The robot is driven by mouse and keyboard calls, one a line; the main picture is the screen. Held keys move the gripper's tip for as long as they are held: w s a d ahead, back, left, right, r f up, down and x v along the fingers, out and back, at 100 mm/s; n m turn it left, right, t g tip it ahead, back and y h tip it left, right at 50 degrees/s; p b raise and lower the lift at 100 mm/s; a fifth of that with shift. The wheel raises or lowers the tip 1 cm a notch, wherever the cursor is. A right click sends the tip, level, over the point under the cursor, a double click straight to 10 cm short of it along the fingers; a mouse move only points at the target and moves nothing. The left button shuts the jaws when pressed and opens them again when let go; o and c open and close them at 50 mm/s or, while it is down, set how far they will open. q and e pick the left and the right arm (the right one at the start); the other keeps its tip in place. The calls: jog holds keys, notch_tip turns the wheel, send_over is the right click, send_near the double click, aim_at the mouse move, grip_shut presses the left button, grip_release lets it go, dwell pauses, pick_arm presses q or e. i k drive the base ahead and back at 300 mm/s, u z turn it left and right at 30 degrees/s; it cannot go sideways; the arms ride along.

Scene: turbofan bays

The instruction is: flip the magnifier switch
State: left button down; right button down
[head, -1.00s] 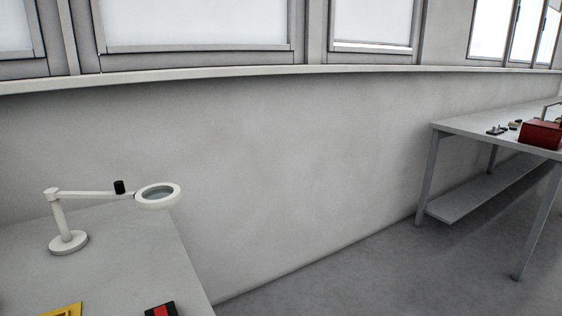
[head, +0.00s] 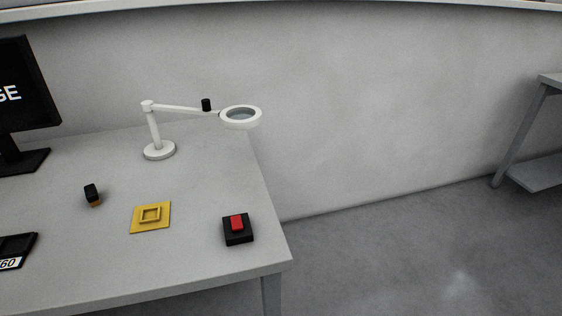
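The white magnifier lamp (head: 158,150) stands at the back right of the grey table in the head view. Its arm reaches right to a ring-shaped lens head (head: 241,117), and a small black knob (head: 206,105) sits on that arm. Whether this box or the black knob is the magnifier's switch cannot be told. Neither of my grippers is in view.
The grey table (head: 200,262) also holds a yellow square plate (head: 151,216), a small black-and-orange piece (head: 92,195), a black device (head: 15,251) marked "60" and a monitor (head: 25,90). Open floor lies right of it. Another table (head: 525,130) stands at the far right.

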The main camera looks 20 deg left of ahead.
aim_at(237, 221)
jog(key=u, duration=0.55)
jog(key=k, duration=1.25)
jog(key=u, duration=0.7)
jog(key=i, duration=1)
jog(key=u, duration=0.25)
